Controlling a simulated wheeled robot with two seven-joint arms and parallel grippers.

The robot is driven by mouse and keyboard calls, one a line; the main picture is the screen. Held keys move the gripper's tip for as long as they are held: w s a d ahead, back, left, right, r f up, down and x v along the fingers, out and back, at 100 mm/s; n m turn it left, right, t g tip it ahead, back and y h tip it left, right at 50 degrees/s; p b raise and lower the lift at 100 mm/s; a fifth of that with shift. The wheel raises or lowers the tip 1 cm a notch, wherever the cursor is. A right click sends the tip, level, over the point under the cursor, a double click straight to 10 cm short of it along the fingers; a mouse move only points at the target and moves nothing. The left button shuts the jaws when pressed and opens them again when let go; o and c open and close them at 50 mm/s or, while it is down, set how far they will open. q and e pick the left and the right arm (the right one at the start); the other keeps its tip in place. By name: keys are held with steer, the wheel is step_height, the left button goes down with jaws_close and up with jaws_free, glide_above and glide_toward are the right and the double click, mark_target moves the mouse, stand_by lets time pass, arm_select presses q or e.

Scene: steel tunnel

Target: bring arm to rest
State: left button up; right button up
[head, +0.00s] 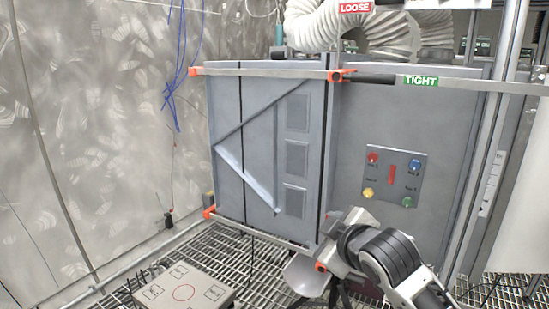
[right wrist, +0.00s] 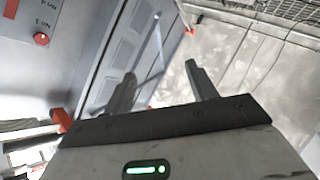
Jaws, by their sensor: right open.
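My right arm (head: 385,255) comes in at the lower right of the head view, in front of the grey cabinet (head: 400,240). Its gripper jaws are hard to make out there. In the right wrist view my right gripper (right wrist: 160,82) is open, its two dark fingers spread wide with nothing between them. Beyond the fingers are the cabinet's panelled front and the patterned metal wall. My left gripper is not in view.
A panel with coloured buttons (head: 392,177) is on the cabinet. A metal bar with a TIGHT label (head: 420,81) crosses its top. A grey box with a red circle (head: 183,292) stands on the grated floor at front left. Blue cables (head: 177,70) hang by the wall.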

steer(key=s+f+m+g+y+b, duration=0.1)
steer(key=s+f+m, duration=0.2)
steer(key=s+f, duration=0.55)
steer(key=s+f+m+b, duration=0.15)
steer(key=s+f, duration=0.35)
steer(key=f, duration=0.6)
steer(key=s+d+f+m, duration=0.2)
steer(key=s+f, duration=0.2)
steer(key=s, duration=0.2)
steer(key=s+d+f+m+h, duration=0.1)
steer(key=s+f+m, duration=0.2)
steer(key=s, duration=0.4)
steer(key=shift+s+d+f+g, duration=0.3)
steer(key=shift+d+f+g, duration=0.1)
steer(key=shift+f, duration=0.1)
